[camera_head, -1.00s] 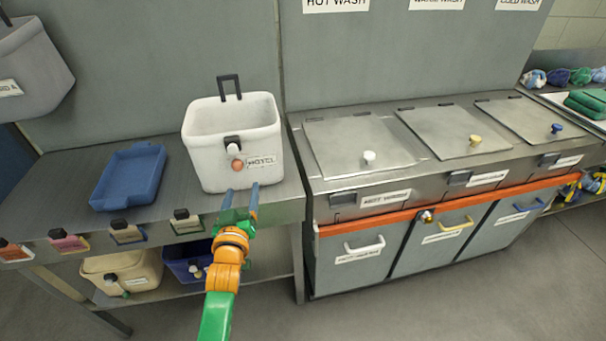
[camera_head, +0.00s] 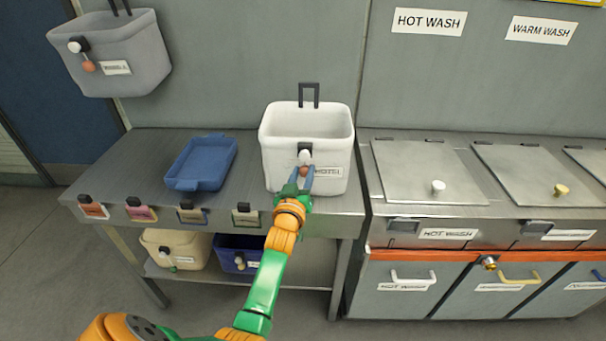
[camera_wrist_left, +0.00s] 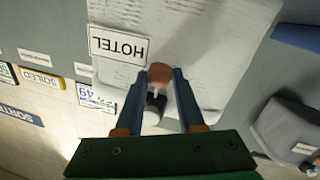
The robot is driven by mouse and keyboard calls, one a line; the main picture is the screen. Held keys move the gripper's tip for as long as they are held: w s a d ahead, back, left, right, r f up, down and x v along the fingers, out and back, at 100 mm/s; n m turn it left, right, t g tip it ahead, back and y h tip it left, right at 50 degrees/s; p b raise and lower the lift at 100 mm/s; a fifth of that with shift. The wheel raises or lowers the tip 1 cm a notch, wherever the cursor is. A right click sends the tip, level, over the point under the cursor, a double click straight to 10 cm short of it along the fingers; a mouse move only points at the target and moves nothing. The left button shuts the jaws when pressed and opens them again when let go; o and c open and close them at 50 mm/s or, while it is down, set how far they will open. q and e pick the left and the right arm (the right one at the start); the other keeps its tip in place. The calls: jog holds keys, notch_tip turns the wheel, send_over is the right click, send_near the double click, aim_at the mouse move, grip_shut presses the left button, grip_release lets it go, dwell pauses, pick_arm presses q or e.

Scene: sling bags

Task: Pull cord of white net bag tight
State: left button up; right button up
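The white net bag (camera_head: 285,155) stands upright on the steel bench, its mouth wide open. A dark clip with a white toggle (camera_head: 305,156) and an orange-brown cord ball (camera_head: 304,171) is on its front, beside a HOTEL label. My left gripper (camera_head: 303,176) is open at the bag's front, one finger on each side of the ball. The left wrist view shows the ball (camera_wrist_left: 160,72) between the fingertips, apparently with small gaps, and the toggle beyond it between the fingers. My right gripper is not in view.
A blue tray (camera_head: 203,164) lies left of the bag. A grey bag (camera_head: 125,60) hangs on the wall at upper left. Lidded wash hatches (camera_head: 425,172) stand at right.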

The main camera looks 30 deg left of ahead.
pick_arm(q)
grip_shut()
dwell(1.0)
notch_tip(320, 180, down, 7)
jog(key=b, duration=0.6)
jog(key=shift+f, duration=0.1)
jog(key=shift+r, duration=0.2)
jog(key=o, duration=0.9)
grip_release()
jog(key=shift+d, duration=0.1)
jog(key=shift+c, duration=0.2)
